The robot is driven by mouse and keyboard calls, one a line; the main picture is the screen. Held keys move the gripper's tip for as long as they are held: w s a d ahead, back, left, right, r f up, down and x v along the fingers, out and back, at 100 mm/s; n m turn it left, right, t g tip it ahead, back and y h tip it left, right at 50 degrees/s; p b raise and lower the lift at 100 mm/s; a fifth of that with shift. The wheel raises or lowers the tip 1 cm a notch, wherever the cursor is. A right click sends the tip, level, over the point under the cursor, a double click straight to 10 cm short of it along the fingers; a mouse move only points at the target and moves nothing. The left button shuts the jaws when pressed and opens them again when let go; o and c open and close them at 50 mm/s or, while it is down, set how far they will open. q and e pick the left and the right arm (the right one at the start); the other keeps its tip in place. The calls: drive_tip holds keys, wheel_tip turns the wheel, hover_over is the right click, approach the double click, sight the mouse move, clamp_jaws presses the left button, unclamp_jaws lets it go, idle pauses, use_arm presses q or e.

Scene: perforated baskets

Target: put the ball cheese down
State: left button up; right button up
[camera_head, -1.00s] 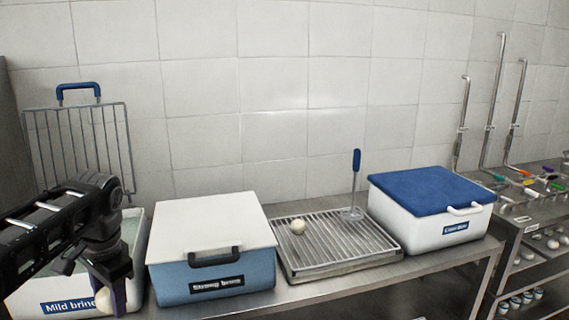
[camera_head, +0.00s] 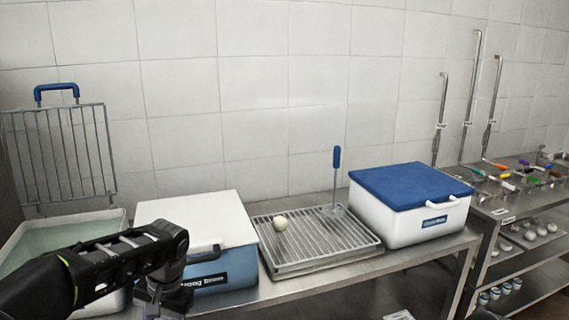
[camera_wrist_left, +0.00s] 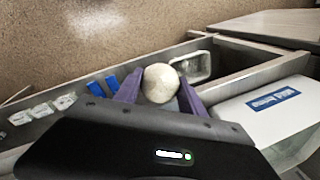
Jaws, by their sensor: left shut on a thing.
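My left gripper (camera_head: 158,305) is shut on a pale, round ball cheese (camera_wrist_left: 160,83). In the left wrist view the ball sits between the purple fingers. In the head view the fingers are at the bottom edge, in front of the Strong brine box (camera_head: 230,262), and the held ball is hidden or cut off there. Another pale ball cheese (camera_head: 281,223) rests on the slatted draining tray (camera_head: 330,253), right of that box. My right gripper is not in view.
The Mild brine tub (camera_head: 118,222) stands open at left, with a wire rack (camera_head: 62,150) behind it. A blue-handled tool (camera_head: 336,175) stands at the tray's back. A blue-lidded white box (camera_head: 410,205) is right of the tray. Much of the tray is bare.

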use_arm(q)
drive_tip(key=d+f+n, duration=0.1)
drive_tip(key=d+f, duration=0.5)
drive_tip(key=shift+d+f+n, duration=0.3)
drive_tip(key=shift+f+n, duration=0.05)
drive_tip(key=shift+n, duration=0.05)
drive_tip(key=shift+r, duration=0.1)
idle(0.3)
